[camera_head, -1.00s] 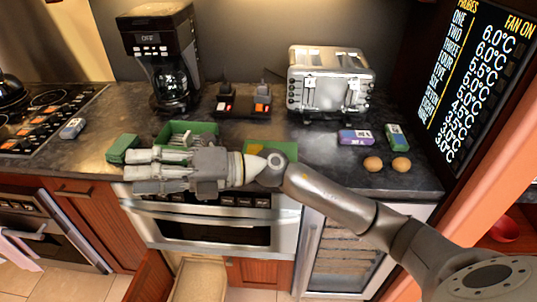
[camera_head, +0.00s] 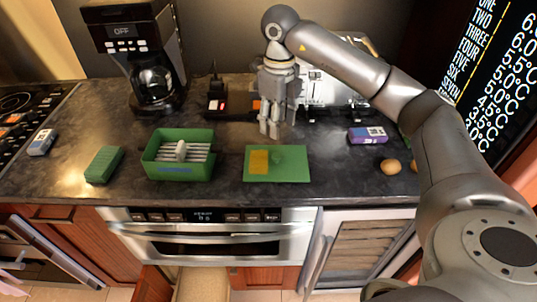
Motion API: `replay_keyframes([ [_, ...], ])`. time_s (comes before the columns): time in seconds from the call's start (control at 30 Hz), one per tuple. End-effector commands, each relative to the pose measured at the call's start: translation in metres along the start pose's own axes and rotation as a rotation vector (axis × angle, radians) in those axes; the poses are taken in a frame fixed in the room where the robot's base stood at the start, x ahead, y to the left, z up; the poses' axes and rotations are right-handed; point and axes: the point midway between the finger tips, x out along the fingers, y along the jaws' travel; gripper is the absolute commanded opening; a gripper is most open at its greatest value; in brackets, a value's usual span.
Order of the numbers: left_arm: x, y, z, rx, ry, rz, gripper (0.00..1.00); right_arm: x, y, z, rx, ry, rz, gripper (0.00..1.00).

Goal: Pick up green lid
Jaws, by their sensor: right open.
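A flat green lid (camera_head: 297,172) lies on the dark counter right of the open green box. A yellow patch (camera_head: 258,162) and a small pale green bump show on it. The green box (camera_head: 180,172) is open, with several pale slat-like items inside. My right gripper (camera_head: 271,130) points down just behind the lid's back edge, open and empty, apart from the lid. I cannot tell its exact height above the counter. My left gripper is not in view.
A green block (camera_head: 104,165) lies left of the box. A coffee maker (camera_head: 150,60) and a toaster (camera_head: 318,85), partly hidden by my arm, stand behind. A purple box (camera_head: 368,135) and eggs (camera_head: 391,167) lie at right. The counter between box and lid is clear.

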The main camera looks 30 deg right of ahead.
Motion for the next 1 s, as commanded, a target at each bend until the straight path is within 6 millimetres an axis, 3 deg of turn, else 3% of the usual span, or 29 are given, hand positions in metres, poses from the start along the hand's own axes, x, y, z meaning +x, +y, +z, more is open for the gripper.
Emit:
replay_keyframes([
  [0.2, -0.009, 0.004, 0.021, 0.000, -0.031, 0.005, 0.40, 0.034, 0.001, -0.001, -0.001, 0.007, 0.001, 0.47],
  [0.4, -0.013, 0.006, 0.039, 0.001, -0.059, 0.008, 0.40, 0.052, 0.001, 0.000, -0.002, 0.004, 0.001, 0.47],
  [0.77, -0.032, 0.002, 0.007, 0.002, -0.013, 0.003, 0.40, 0.097, 0.003, 0.004, -0.001, 0.004, 0.003, 0.47],
  [1.0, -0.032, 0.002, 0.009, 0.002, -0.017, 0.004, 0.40, 0.105, 0.003, 0.004, -0.002, 0.001, 0.001, 0.47],
])
